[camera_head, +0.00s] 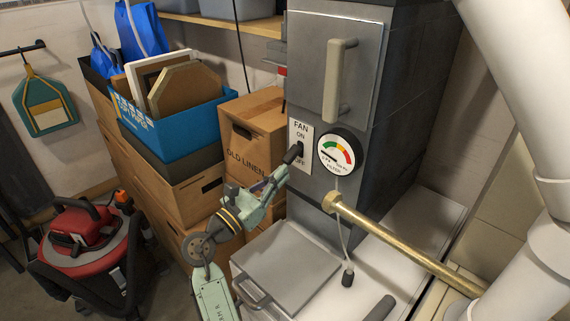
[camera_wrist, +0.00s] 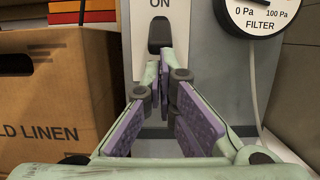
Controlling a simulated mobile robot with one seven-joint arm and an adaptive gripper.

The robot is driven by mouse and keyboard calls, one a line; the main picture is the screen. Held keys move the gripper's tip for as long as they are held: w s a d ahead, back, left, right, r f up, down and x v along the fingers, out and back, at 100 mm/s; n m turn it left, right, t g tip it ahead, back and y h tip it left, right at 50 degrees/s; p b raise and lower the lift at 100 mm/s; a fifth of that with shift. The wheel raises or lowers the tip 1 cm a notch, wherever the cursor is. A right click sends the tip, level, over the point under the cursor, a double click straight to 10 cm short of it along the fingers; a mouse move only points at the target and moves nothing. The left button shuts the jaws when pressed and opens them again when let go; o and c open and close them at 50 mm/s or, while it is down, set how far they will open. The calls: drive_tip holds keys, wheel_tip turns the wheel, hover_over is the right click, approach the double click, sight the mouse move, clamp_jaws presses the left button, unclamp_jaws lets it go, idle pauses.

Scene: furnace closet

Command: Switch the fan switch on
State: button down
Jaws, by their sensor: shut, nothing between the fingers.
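The fan switch is a black lever (camera_head: 293,153) on a white plate (camera_head: 293,131) marked FAN, ON and OFF, on the front of the grey furnace cabinet. In the wrist view the lever (camera_wrist: 158,35) stands just below the word ON, and the OFF mark is hidden behind my fingers. I cannot tell which way the lever is set. My gripper (camera_head: 281,172) is shut and empty, with its tips just below the lever. In the wrist view its purple-padded fingers (camera_wrist: 167,70) point at the plate below the lever; whether they touch it is unclear.
A round filter gauge (camera_head: 340,151) sits right of the switch, with a hose below. A brass pipe (camera_head: 400,243) crosses at lower right. A cardboard box marked OLD LINEN (camera_head: 257,120) stands close left of the switch. A cabinet handle (camera_head: 336,80) sticks out above.

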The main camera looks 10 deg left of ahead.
drive_tip(key=shift+r, duration=0.2)
drive_tip(key=shift+r+p, duration=0.7)
drive_tip(key=shift+p, duration=0.35)
drive_tip(key=shift+f, duration=0.1)
drive_tip(key=p+v, duration=0.2)
drive_tip(key=v, duration=0.5)
drive_tip(key=shift+r, duration=0.3)
drive_tip(key=shift+s, duration=0.1)
